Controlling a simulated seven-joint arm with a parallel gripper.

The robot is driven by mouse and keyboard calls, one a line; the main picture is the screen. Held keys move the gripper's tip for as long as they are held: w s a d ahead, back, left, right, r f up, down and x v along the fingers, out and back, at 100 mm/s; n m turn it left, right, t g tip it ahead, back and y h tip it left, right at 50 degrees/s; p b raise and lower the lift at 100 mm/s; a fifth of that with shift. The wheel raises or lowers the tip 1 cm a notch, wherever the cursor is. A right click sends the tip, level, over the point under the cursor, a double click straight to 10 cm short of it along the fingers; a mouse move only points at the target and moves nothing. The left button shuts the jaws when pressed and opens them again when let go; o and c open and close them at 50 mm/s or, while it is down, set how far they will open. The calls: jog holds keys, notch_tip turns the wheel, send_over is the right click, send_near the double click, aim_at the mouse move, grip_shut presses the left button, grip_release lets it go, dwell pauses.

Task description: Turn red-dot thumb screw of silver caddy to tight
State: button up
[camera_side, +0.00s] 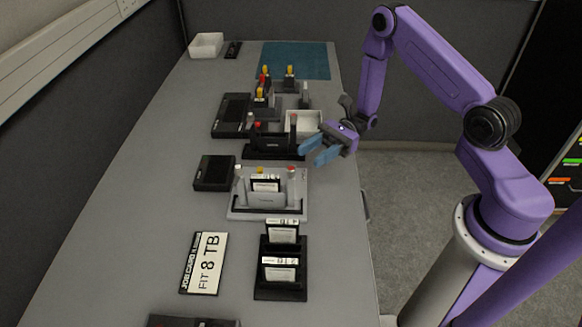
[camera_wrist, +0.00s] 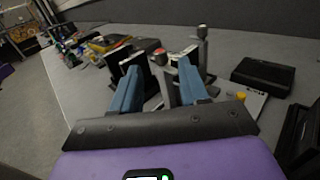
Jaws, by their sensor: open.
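The silver caddy (camera_side: 245,212) stands mid-bench in the side view, with a dark drive with a white label in its middle. Its red-dot thumb screw (camera_side: 291,171) stands upright at the caddy's right end; a plain pale-capped screw (camera_side: 239,172) stands at its left end. How far the red-dot screw is turned cannot be told. My gripper (camera_side: 311,155) is open and empty, with blue fingers apart, above and right of the red-dot screw and not touching it.
A black caddy (camera_side: 275,142) and a white bin (camera_side: 303,124) stand behind. A black box (camera_side: 213,173) lies to the left. A black rack (camera_side: 281,292) with labelled drives and a job card (camera_side: 205,263) reading "FIT 8 TB" lie in front. The left bench strip is clear.

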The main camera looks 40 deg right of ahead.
aim_at(291, 168)
jog(key=a, duration=0.8)
jog(key=shift+d, duration=0.1)
grip_shut()
